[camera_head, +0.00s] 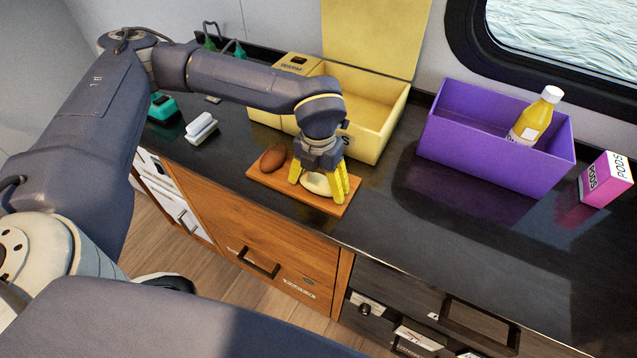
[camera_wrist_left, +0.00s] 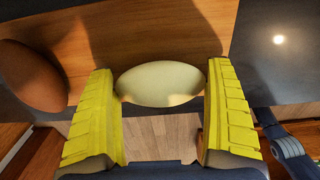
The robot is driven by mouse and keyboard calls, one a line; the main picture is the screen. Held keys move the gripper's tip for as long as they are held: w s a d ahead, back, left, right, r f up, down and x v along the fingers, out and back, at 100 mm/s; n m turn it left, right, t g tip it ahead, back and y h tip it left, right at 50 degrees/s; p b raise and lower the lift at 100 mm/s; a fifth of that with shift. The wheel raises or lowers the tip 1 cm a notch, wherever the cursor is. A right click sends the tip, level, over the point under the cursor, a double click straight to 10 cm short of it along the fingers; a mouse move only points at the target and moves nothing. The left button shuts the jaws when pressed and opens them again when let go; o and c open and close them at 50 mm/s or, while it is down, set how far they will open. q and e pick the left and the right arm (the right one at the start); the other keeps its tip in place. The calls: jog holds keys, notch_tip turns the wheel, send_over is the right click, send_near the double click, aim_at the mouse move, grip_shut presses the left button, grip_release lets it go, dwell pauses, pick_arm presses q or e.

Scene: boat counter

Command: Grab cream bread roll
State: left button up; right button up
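The cream bread roll (camera_head: 316,184) is a pale oval lying on a wooden board (camera_head: 262,180) near the counter's front edge. My left gripper (camera_head: 320,192) has yellow fingers and points down over it. In the left wrist view the cream roll (camera_wrist_left: 161,84) lies between the fingertips of the left gripper (camera_wrist_left: 161,88), one at each end, with little or no gap; contact is unclear. The fingers are spread wide. A brown roll (camera_head: 273,157) lies left of it on the board, also seen in the left wrist view (camera_wrist_left: 30,76). My right gripper is out of view.
A yellow box (camera_head: 385,120) stands behind the board. A purple box (camera_head: 490,165) holding a yellow bottle (camera_head: 535,116) stands to the right, beside a pink-and-white carton (camera_head: 606,181). White and teal items lie left. The dark counter (camera_head: 420,235) is clear at front right.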

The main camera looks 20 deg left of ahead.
pick_arm(q)
jog(key=c, duration=0.6)
jog(key=shift+r, duration=0.15)
